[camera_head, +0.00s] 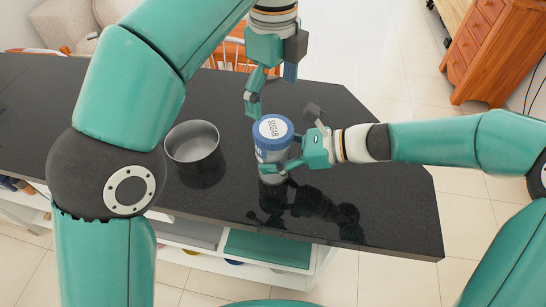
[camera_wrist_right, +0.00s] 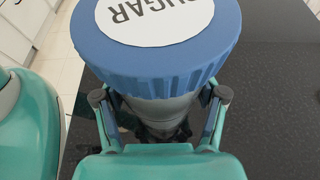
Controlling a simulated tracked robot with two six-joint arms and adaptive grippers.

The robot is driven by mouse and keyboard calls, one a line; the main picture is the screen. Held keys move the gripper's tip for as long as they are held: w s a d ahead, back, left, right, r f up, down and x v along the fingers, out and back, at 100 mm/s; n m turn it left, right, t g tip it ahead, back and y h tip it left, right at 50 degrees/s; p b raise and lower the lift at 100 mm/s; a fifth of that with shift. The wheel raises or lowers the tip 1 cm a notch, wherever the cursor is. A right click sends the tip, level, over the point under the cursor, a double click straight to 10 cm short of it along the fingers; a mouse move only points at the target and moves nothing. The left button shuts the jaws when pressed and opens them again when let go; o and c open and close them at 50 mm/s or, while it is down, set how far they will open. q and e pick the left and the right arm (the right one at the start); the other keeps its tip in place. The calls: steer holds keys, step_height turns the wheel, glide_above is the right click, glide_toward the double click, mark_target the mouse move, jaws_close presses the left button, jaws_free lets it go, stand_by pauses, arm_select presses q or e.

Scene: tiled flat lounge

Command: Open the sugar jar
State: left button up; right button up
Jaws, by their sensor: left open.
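The sugar jar (camera_head: 270,156) is a grey cylinder with a blue ribbed lid (camera_head: 273,129) and a white SUGAR label on top. It is upright at the dark counter; I cannot tell whether its base touches the surface. The lid is on, and it fills the top of the right wrist view (camera_wrist_right: 155,62). My right gripper (camera_head: 293,155) comes in from the right with its fingers on either side of the jar's body, below the lid, shut on it. My left gripper (camera_head: 272,92) hangs above and behind the lid, open and empty, apart from it.
A grey metal pot (camera_head: 192,145) stands left of the jar on the black counter (camera_head: 385,205). The counter is clear to the right and front. An orange chair (camera_head: 235,55) is behind it, and a wooden drawer cabinet (camera_head: 488,45) stands at the back right.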

mark_target(274, 128)
jaws_close()
arm_select(q)
steer(key=shift+f, duration=4)
steer(key=c, duration=1.2)
steer(key=n, duration=1.6)
